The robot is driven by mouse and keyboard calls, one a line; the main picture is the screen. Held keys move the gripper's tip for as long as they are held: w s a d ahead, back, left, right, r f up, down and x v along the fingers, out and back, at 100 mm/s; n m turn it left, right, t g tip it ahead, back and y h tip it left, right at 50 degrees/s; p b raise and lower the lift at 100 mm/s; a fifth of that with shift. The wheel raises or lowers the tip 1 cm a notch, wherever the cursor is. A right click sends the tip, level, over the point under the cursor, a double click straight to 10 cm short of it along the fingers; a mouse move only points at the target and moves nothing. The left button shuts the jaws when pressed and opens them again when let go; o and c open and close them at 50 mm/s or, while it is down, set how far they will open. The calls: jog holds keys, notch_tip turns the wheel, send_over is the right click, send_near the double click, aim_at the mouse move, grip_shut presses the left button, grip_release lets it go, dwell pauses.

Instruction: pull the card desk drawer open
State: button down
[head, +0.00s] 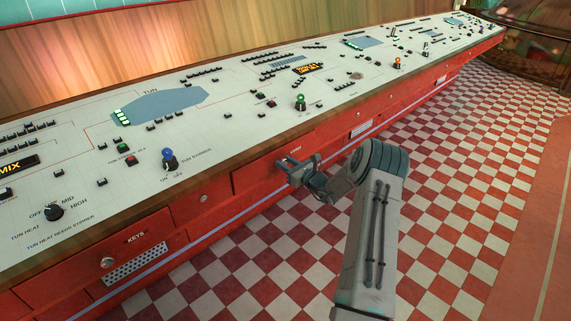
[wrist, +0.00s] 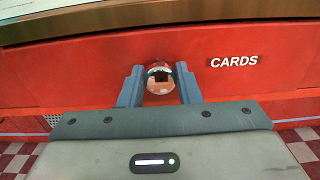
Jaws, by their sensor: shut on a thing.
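The card desk drawer (wrist: 70,72) is a red front marked "CARDS", with a round shiny knob (wrist: 160,74) left of the label. In the wrist view, my gripper (wrist: 160,88) has one finger on each side of the knob and is shut on it. In the head view, the drawer front (head: 252,178) is under the console's edge, and my gripper (head: 293,172) is at it, hiding the knob. A dark line runs along the drawer's top edge. The front looks about level with the panels beside it.
The long white console top (head: 230,110) with switches and knobs overhangs the drawers. A drawer marked "KEYS" (head: 135,240) is at the lower left, with a vent grille (head: 133,264) below. The red and white checked floor (head: 470,160) in front is clear.

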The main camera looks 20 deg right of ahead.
jog(key=p+v, duration=0.1)
jog(key=v, duration=2.2)
jog(key=shift+s, duration=0.35)
jog(key=shift+d+r, duration=0.1)
jog(key=c, duration=1.1)
grip_release()
jog(key=shift+o, duration=0.2)
jog(key=v, duration=1.3)
jog(key=shift+s, duration=0.4)
jog(key=shift+d, duration=0.15)
